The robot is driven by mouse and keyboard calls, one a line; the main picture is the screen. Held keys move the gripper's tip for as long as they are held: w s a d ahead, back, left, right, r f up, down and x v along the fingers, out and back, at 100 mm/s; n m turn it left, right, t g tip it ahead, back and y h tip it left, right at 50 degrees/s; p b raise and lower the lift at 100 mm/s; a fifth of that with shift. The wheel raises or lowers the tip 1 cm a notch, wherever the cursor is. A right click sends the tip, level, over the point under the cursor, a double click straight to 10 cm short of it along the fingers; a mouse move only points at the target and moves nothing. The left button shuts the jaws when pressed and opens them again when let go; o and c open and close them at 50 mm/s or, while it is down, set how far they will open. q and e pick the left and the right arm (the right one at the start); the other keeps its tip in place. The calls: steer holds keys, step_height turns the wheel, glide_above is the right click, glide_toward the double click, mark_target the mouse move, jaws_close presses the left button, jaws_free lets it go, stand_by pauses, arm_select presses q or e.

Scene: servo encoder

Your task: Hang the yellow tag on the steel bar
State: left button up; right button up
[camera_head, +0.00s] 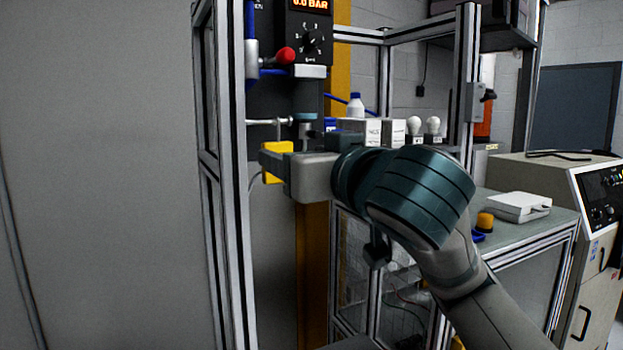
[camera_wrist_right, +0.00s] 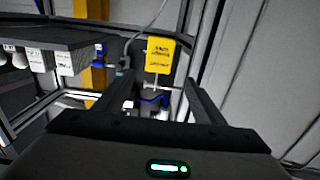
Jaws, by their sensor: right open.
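The yellow tag (camera_head: 279,147) is in the middle of the head view, just below the thin steel bar (camera_head: 262,122), partly hidden by my right gripper. In the right wrist view the tag (camera_wrist_right: 161,57) shows dark print and lies between and just beyond the fingertips. My right gripper (camera_head: 275,165) is open, its fingers (camera_wrist_right: 155,82) apart on either side of the tag's line, with no clear contact. A thin pale piece joins the tag's edge toward the bar; I cannot tell if the tag hangs on it. My left gripper is not in view.
A panel with a dial and a "0.0 BAR" display (camera_head: 310,5) and a red-knobbed lever (camera_head: 285,55) stand above the bar. White boxes (camera_head: 360,129) and bulbs (camera_head: 414,125) sit on a shelf to the right. Aluminium frame posts (camera_head: 238,200) stand close by on the left.

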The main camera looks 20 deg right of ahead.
steer(key=shift+s+d+f+b, duration=0.1)
steer(key=shift+s+d+b, duration=0.1)
steer(key=shift+s+b, duration=1.35)
steer(key=shift+s, duration=0.2)
